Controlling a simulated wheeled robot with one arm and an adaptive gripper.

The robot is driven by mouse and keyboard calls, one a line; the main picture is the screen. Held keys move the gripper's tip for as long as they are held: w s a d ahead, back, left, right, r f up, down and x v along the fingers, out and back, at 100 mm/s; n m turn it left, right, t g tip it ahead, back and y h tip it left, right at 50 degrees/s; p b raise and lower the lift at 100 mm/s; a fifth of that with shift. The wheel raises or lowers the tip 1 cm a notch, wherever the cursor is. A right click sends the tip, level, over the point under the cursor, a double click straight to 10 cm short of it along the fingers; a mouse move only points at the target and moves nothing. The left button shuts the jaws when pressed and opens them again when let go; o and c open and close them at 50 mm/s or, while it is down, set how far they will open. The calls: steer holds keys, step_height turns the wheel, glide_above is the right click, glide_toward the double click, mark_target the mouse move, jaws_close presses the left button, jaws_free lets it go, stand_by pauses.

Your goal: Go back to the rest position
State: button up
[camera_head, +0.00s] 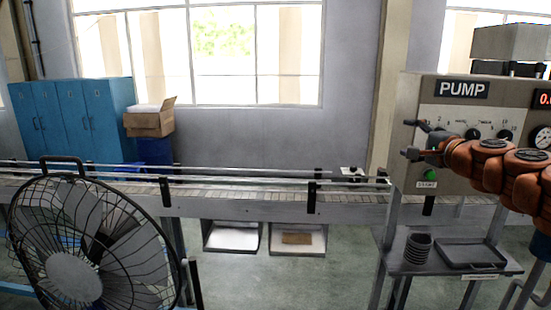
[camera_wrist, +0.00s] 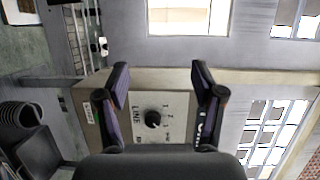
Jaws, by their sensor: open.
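My gripper (camera_head: 420,142) is in front of the left part of the beige pump panel (camera_head: 462,88) in the head view, at the end of my orange arm. In the wrist view the two dark fingers of my gripper (camera_wrist: 165,85) are spread apart with nothing between their tips. Beyond them, the panel appears turned sideways, with a black selector knob (camera_wrist: 153,119) and a "LINE" label. A green start button (camera_head: 430,175) sits low on the panel. My arm covers part of the panel's lower right in the head view.
A conveyor (camera_head: 270,207) runs behind a black fan (camera_head: 90,240). A small table (camera_head: 452,256) below the panel holds a coiled dark part (camera_head: 418,248) and a black tray (camera_head: 470,242). Blue lockers (camera_head: 70,120) stand back left. The floor (camera_head: 340,270) left of the table is clear.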

steer(key=s+a+f+n+g+y, duration=0.2)
steer(key=s+a+n+g, duration=0.15)
steer(key=a, duration=0.55)
steer(key=s+a+f+n+g+y, duration=0.25)
steer(key=s+a+n, duration=0.25)
steer(key=a, duration=0.5)
steer(key=s+a+f+n+g+h, duration=0.1)
steer(key=s+a+f+n+g, duration=0.3)
steer(key=s+a+f, duration=0.45)
steer(key=s+d+f+g+h, duration=0.2)
steer(key=s+f, duration=0.4)
steer(key=s, duration=0.4)
steer(key=s+d+f+n+g+h, duration=0.1)
steer(key=s+d+f+g+h, duration=0.2)
steer(key=s, duration=0.7)
steer(key=s+d+f+n+g+h, duration=0.1)
steer(key=s+d+f+g+h, duration=0.1)
steer(key=s+d+f, duration=0.4)
steer(key=s+f+g, duration=0.1)
steer(key=s+f, duration=0.2)
steer(key=s, duration=0.1)
steer(key=shift+d+f+g+h, duration=0.15)
steer(key=shift+f+g+h, duration=0.15)
steer(key=shift+h, duration=0.05)
steer(key=shift+w+n, duration=0.1)
steer(key=shift+n, duration=0.15)
